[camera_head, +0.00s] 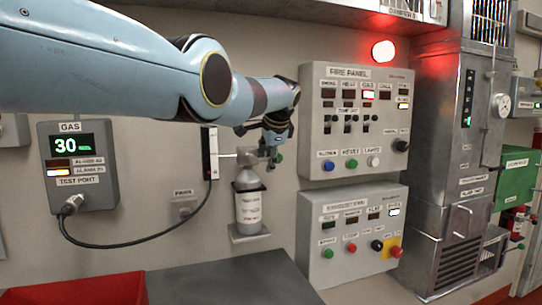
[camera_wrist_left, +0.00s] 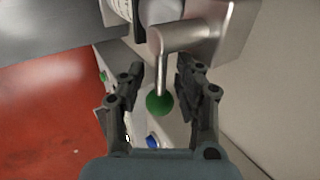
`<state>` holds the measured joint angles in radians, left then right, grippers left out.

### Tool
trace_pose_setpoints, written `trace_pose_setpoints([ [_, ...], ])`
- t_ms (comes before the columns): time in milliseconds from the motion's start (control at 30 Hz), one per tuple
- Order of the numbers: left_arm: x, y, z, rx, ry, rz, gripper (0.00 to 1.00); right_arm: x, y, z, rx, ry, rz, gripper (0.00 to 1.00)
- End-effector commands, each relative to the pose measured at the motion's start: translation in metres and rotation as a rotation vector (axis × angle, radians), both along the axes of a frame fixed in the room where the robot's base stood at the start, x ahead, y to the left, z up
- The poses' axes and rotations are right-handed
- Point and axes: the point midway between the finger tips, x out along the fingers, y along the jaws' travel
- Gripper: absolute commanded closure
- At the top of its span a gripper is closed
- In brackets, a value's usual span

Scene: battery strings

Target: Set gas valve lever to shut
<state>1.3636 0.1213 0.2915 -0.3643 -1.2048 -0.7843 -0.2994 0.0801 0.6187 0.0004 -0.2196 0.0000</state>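The gas valve lever is a grey metal bar that shows in the left wrist view (camera_wrist_left: 163,72), with a green round knob (camera_wrist_left: 160,102) at its end. It joins a grey metal valve body (camera_wrist_left: 225,30). My left gripper (camera_wrist_left: 158,78) is open, with one finger on each side of the lever; I cannot tell if either touches it. In the head view my left gripper (camera_head: 275,145) is at the valve above a grey gas cylinder (camera_head: 248,208), hiding part of the valve. My right gripper is not in view.
The fire panel (camera_head: 315,130) is just right of the gripper, with the exhaust panel (camera_head: 315,235) below. A gas display (camera_head: 50,155) reads 30, with a cable (camera_head: 110,245) curving from it. A red bin (camera_head: 75,290) is low left. A red lamp (camera_head: 384,51) glows above.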

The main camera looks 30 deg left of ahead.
Motion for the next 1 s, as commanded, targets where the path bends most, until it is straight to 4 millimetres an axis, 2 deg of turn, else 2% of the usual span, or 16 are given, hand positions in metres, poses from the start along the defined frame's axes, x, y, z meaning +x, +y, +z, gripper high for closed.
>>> trace_pose_setpoints([
  [367,-0.009,-0.010,0.018,0.001,-0.002,-0.001,0.67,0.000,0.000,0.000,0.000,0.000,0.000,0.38],
  [700,-0.035,-0.039,0.078,-0.001,-0.005,-0.004,0.67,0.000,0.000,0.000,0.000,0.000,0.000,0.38],
  [833,-0.042,-0.046,0.092,-0.001,-0.003,-0.003,0.67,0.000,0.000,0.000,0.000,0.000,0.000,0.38],
  [1000,-0.045,-0.050,0.099,-0.001,-0.002,-0.004,0.67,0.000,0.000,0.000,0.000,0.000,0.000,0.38],
])
